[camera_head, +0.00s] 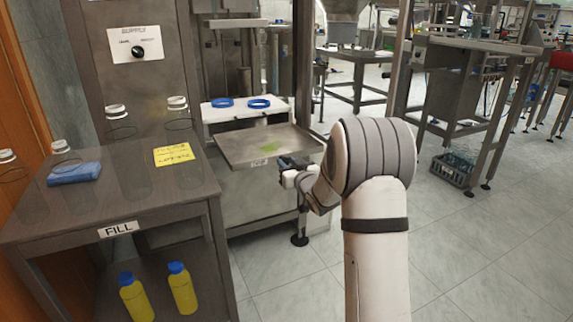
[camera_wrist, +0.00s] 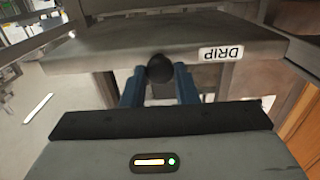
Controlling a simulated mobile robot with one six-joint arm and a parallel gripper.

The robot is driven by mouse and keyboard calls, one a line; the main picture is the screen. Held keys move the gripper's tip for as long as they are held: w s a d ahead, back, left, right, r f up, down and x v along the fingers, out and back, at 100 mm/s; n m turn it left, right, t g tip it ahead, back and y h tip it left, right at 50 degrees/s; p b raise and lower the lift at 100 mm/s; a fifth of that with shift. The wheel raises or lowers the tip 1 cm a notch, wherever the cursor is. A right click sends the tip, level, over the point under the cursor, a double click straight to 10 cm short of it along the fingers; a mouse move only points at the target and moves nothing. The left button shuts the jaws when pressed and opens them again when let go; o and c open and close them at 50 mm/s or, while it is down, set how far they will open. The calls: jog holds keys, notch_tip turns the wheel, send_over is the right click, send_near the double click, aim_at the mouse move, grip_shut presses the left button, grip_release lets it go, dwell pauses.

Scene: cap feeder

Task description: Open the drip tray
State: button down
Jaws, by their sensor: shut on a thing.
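The drip tray (camera_head: 240,147) is a flat grey metal tray with a green stain, sticking out from the machine below a white shelf. A DRIP label is on its front edge, and the tray's front also shows in the wrist view (camera_wrist: 180,42). My gripper (camera_head: 287,163) is at the tray's front edge, right of the label. In the wrist view, the blue fingers of my gripper (camera_wrist: 160,80) are shut on a round black knob (camera_wrist: 160,68) on the tray's front. My arm hides part of the floor to the right.
A steel table (camera_head: 120,190) marked FILL stands at the left with clear bottles, a blue cloth (camera_head: 74,174) and a yellow note (camera_head: 173,154). Two blue rings lie on the white shelf (camera_head: 240,115) above the tray. Open tiled floor lies at the right.

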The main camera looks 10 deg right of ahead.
jog(key=c, duration=1.1)
grip_release()
jog(key=shift+c, duration=0.2)
jog(key=s+d+p, duration=0.1)
jog(key=s+p, duration=0.1)
jog(key=s, duration=0.5)
jog(key=shift+s+d, duration=0.3)
